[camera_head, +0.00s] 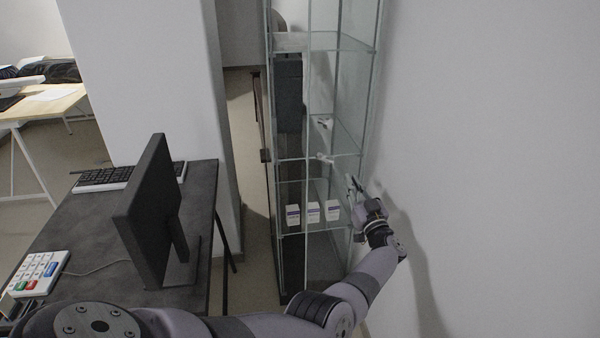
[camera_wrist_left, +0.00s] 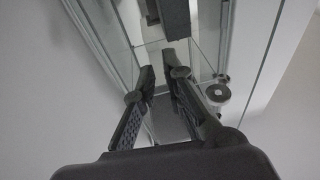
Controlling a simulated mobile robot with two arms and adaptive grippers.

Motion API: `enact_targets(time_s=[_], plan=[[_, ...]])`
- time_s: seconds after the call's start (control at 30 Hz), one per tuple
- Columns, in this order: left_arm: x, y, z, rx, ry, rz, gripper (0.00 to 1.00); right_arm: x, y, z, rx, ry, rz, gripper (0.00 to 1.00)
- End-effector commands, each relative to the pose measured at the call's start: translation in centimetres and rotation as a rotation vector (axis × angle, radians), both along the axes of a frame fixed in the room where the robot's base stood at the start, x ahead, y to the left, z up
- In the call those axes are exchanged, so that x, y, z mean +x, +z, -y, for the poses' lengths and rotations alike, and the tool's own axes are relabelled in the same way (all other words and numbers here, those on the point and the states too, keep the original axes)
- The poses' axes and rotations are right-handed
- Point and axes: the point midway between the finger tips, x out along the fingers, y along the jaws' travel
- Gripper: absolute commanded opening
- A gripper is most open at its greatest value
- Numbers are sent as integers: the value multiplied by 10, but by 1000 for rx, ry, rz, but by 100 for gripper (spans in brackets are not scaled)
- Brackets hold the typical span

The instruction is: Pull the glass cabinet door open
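The tall glass cabinet (camera_head: 345,140) stands in front of me, with glass panes and shelves. I cannot tell which pane is the door or whether it is ajar. A small dark block (camera_head: 265,155) sits on its left edge. My left gripper (camera_head: 351,183) is at the cabinet's right front edge, close to the wall. In the left wrist view its two fingers (camera_wrist_left: 160,78) are apart, with glass beyond them and nothing clearly held. A round metallic fitting (camera_wrist_left: 218,93) shows right of the fingers; contact with it cannot be told. My right gripper is not in view.
White boxes (camera_head: 313,212) stand on a lower shelf inside the cabinet. A dark desk (camera_head: 110,235) with a monitor (camera_head: 150,210) and keyboard (camera_head: 103,178) is on the left. A white wall (camera_head: 490,170) lies close on the right. A narrow floor gap (camera_head: 250,180) separates desk and cabinet.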

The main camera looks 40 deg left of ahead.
Motion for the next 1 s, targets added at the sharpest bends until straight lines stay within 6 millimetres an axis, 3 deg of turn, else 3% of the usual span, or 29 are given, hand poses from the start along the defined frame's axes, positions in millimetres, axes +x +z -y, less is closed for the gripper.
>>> enact_targets(time_s=[0.03, 0.2, 0.27, 0.3, 0.47, 0.6, 0.7, 0.8, 1.0], plan=[[-10, -47, 0, -12, -106, -39, 5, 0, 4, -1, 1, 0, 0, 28], [-61, -139, -33, -340, -356, 21, 0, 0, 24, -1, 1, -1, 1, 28], [-83, -156, -44, -473, -406, 57, 0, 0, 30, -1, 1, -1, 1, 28], [-94, -155, -55, -564, -423, 109, 0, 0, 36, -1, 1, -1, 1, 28], [-132, -112, -104, -864, -456, 380, 0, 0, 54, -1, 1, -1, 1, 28], [-166, -51, -131, -1106, -534, 610, 0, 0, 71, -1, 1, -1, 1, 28], [-184, -10, -137, -1246, -604, 723, 0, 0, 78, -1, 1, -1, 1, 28], [-195, 16, -136, -1335, -655, 782, 0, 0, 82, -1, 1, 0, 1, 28], [-192, 29, -136, -1388, -684, 814, 0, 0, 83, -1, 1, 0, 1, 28]])
